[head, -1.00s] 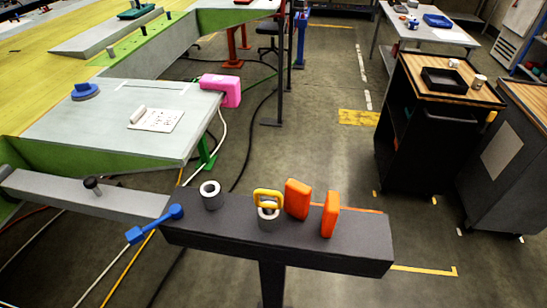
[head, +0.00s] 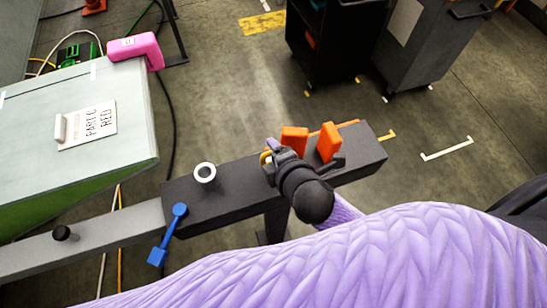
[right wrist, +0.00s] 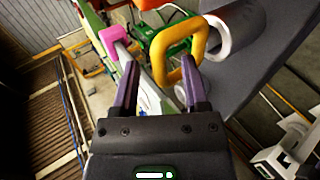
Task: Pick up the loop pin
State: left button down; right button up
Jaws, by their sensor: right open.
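The yellow loop pin (head: 265,157) is at the dark beam, mostly hidden behind my right gripper (head: 270,156) in the head view. In the right wrist view the loop (right wrist: 202,42) shows as a rounded yellow frame, close to the fingers. My right gripper (right wrist: 157,75) is open there. Its right fingertip overlaps the loop's opening, and the left finger is apart from the loop. I cannot tell whether a finger touches it. The lower part of the pin is hidden. My left gripper is not in view.
A pale ring-shaped bushing (head: 204,172) and a blue handled tool (head: 173,228) are left of the gripper. Two orange blocks (head: 294,140) (head: 329,142) stand close on its right. The dark beam (head: 232,193) carries them.

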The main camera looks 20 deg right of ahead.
jog(key=shift+w+f, duration=0.45)
jog(key=shift+w, duration=0.1)
grip_shut()
jog(key=shift+r, duration=0.15)
notch_tip(320, 180, up, 9)
jog(key=p, duration=0.3)
jog(key=shift+r, duration=0.45)
